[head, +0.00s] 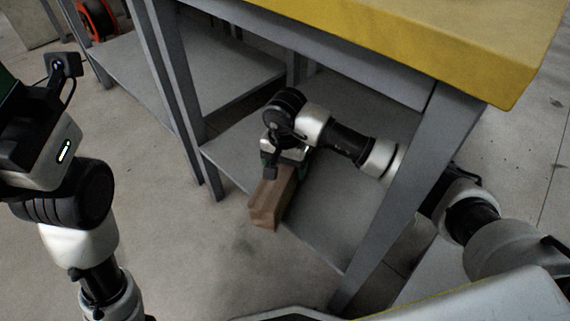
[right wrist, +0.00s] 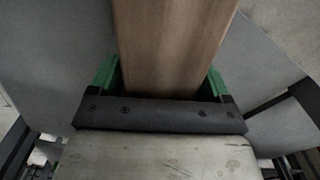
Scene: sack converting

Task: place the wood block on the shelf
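The wood block (head: 266,205) is a long brown piece at the front edge of the grey lower shelf (head: 328,200), under the yellow-topped table. Its near end sticks out past the shelf's edge. My right gripper (head: 277,165) reaches in between the table legs, with its fingers on both sides of the block. In the right wrist view the block (right wrist: 175,45) sits between the green fingers (right wrist: 162,80), which look closed on its sides. I cannot tell whether the block rests on the shelf or hangs just above it. My left gripper (head: 25,120) is at the left, its fingers mostly cut off.
The yellow tabletop (head: 440,40) is above my right arm, and a grey front leg (head: 405,190) stands close to that arm. Another grey table (head: 190,70) is at the left, with a red reel (head: 97,18) behind. The concrete floor (head: 190,250) in front is clear.

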